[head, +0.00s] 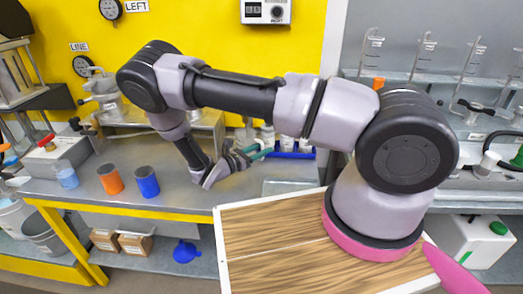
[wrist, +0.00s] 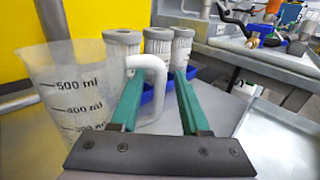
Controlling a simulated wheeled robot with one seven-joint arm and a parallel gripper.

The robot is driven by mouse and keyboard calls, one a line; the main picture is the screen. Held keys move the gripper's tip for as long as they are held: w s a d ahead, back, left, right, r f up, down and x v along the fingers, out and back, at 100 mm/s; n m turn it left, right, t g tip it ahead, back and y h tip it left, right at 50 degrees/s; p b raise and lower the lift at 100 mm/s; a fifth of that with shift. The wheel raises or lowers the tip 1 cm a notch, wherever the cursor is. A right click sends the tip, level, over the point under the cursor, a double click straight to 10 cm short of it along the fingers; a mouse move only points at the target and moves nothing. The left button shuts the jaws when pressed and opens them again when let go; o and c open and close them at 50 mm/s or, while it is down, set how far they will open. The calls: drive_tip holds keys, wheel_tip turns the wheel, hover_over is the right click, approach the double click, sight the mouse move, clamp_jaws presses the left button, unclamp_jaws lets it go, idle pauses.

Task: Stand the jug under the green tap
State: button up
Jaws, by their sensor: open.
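The jug (wrist: 75,95) is a translucent beaker with printed ml marks and a white handle (wrist: 153,68), upright at the left of the wrist view. My gripper (wrist: 160,82) is open. Its green fingers show on either side of the handle, and I cannot tell whether they touch it. In the head view my gripper (head: 250,155) is low over the grey bench, and I cannot make out the jug there. A small green part (head: 518,157) shows at the head view's right edge; I cannot tell whether it is the green tap.
Several pale cylinders (wrist: 158,42) stand in a blue tray (head: 292,154) just beyond my gripper. An orange cup (head: 110,180), a blue cup (head: 147,182) and a clear cup (head: 66,175) stand to the left. A wooden-topped table (head: 285,262) is in front.

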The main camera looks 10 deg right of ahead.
drive_tip(key=v, duration=1.2)
drive_tip(key=shift+r, duration=0.15)
drive_tip(key=s+d+r+m+g+y, duration=0.1)
drive_tip(key=d+r+m+g+y, duration=0.3)
drive_tip(key=r, duration=0.5)
drive_tip(key=s+d+r+m+g+y, duration=0.1)
drive_tip(key=d+r+m+g+y, duration=0.2)
drive_tip(key=r+m, duration=0.5)
drive_tip(key=s+d+r+m+g+y, duration=0.1)
drive_tip(key=d+r+m+g+y, duration=0.25)
drive_tip(key=r, duration=0.65)
drive_tip(key=s+d+r+m+t+y, duration=0.3)
drive_tip(key=s+r+m, duration=0.3)
drive_tip(key=r, duration=0.3)
drive_tip(key=s+d+r+m+t+y, duration=0.3)
drive_tip(key=s+r+m+t, duration=0.3)
drive_tip(key=r, duration=0.4)
drive_tip(key=shift+s+y, duration=0.75)
drive_tip(key=shift+s, duration=0.15)
drive_tip(key=shift+s+a+t, duration=0.1)
drive_tip(key=shift+t, duration=0.15)
